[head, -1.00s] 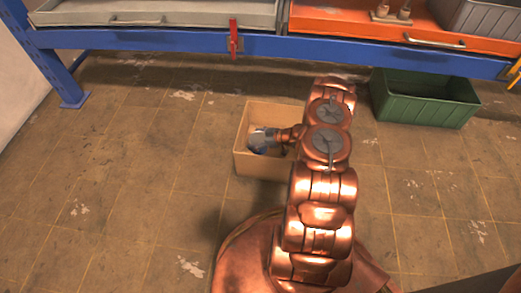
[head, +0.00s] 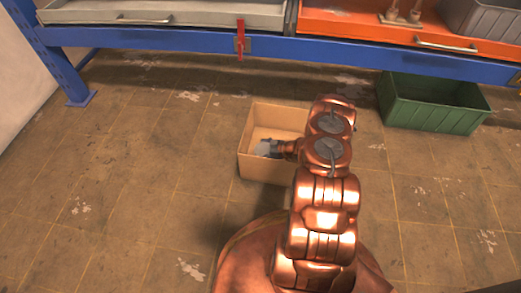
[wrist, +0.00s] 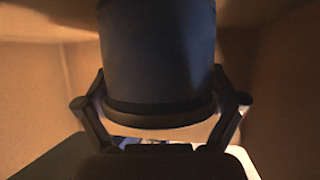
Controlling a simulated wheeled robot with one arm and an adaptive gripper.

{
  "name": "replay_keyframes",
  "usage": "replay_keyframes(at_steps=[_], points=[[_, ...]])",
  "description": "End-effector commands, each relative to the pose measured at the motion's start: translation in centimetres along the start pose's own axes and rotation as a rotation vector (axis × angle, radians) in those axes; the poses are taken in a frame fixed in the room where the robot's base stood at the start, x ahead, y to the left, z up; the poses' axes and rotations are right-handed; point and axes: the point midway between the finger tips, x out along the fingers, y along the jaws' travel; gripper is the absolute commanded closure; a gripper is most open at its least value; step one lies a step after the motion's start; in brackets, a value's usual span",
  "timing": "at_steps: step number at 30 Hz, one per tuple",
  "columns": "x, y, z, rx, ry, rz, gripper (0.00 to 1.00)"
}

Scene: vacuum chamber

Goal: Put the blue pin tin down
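The blue pin tin (wrist: 160,55) is a dark blue cylinder with a darker rim, filling the upper middle of the wrist view. My gripper (wrist: 160,105) has a finger link on each side of it and looks shut on it; the fingertips are hidden. In the head view my gripper (head: 272,149) is inside an open cardboard box (head: 264,171). The tin is hard to make out there. I cannot tell whether the tin's far end touches the box floor.
The cardboard walls stand close on both sides in the wrist view. A green crate (head: 432,117) is on the floor to the right. A blue rack beam (head: 170,38) with grey and orange drawers crosses the back. The floor to the left is clear.

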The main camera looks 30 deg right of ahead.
Motion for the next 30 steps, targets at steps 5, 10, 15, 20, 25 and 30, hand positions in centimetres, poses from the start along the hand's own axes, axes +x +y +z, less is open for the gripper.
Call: replay_keyframes(at_steps=[5, 10, 15, 20, 25, 30], points=[[0.0, 0.0, 0.0, 0.000, 0.000, 0.000, 0.00], [0.0, 0.0, -0.1, 0.000, 0.000, 0.000, 0.00], [-0.9, 0.1, -0.4, 0.001, 0.000, 0.002, 0.00], [-3.7, 0.1, -0.6, 0.003, 0.001, 0.002, 0.00], [-7.1, 0.1, -0.6, 0.003, 0.001, 0.002, 0.00], [-9.9, 0.0, -0.5, 0.002, 0.001, 0.001, 0.00]])
